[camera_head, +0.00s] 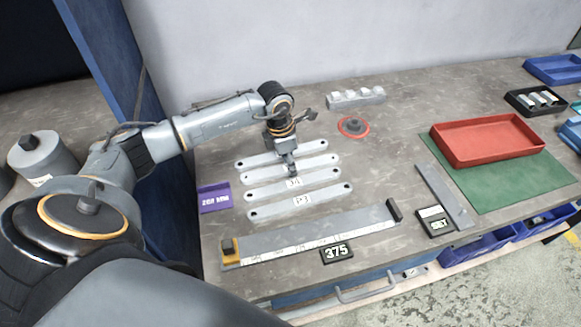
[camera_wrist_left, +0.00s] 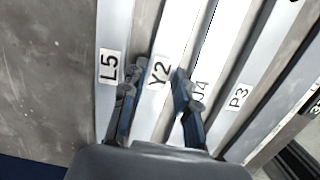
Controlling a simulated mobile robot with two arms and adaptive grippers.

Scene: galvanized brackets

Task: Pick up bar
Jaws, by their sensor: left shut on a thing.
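Several flat grey bars with end holes lie side by side on the bench. My left gripper (camera_head: 291,170) comes down over the second bar from the back, labelled Y2 (camera_head: 322,163). In the left wrist view the fingers (camera_wrist_left: 158,76) are on either side of the Y2 bar (camera_wrist_left: 181,32), shut on it. The bar seems to lie still among the others. The L5 bar (camera_wrist_left: 112,35) is beside one finger, and the J4 bar (camera_wrist_left: 228,38), its label partly hidden, is beside the other. The P3 bar (camera_head: 320,196) lies nearest the front. My right gripper is out of view.
A long measuring rail (camera_head: 320,230) with end stops lies in front, near a 375 sign (camera_head: 337,253). A purple label (camera_head: 214,197) is at left. A red tray (camera_head: 486,138) stands on a green mat (camera_head: 470,187) at right.

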